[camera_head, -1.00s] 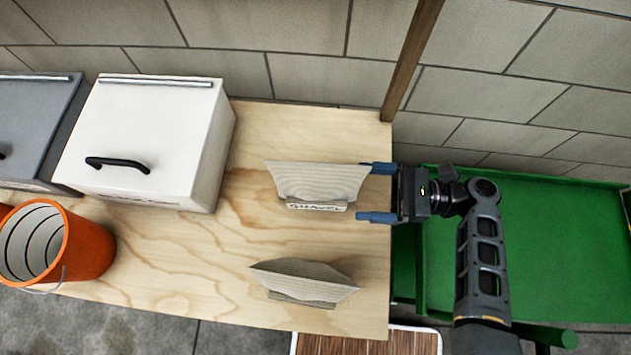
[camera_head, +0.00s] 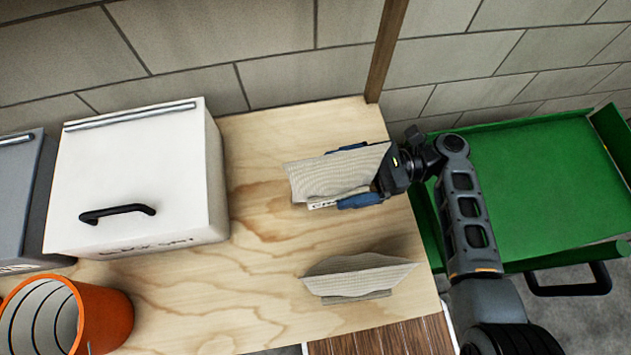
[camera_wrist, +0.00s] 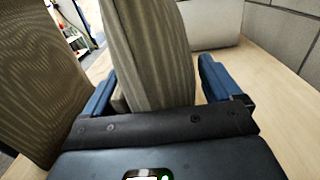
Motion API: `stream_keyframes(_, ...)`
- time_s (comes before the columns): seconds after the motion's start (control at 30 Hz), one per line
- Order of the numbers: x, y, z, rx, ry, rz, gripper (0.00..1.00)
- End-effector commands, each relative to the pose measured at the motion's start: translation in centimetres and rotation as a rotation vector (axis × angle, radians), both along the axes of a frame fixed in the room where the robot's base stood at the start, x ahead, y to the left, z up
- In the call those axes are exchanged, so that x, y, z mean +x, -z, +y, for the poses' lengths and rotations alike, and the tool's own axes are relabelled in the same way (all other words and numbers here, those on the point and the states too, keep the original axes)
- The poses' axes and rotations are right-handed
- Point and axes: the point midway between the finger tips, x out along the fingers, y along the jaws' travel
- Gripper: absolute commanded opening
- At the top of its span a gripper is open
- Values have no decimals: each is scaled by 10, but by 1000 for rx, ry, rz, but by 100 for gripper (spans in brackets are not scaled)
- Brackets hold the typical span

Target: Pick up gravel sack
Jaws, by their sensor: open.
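The gravel sack (camera_head: 335,174) is a striped beige sack standing on the wooden table, with a partly covered white label at its front. My gripper (camera_head: 352,174) is open, with one blue finger behind the sack and one in front of it. In the wrist view the sack (camera_wrist: 150,50) stands between the two blue fingers of my gripper (camera_wrist: 157,90). A gap shows between the sack and the right finger; contact on the left side is unclear. A second, similar sack (camera_head: 358,275) stands nearer the table's front edge; its label is not readable.
A white lidded box (camera_head: 140,180) with a black handle stands left on the wooden table (camera_head: 250,290). An orange bucket (camera_head: 105,318) is at the front left. A green cart (camera_head: 530,180) is on the right. A wooden post (camera_head: 387,50) rises at the table's back corner.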

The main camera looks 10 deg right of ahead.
Motion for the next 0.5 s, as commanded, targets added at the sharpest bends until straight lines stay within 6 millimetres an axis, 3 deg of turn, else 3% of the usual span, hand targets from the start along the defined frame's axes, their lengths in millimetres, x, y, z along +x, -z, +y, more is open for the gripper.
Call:
stream_keyframes(0.2, 0, -1, 0, 0, 1, 0, 90)
stream_keyframes(0.5, 0, 0, 0, 0, 1, 0, 61)
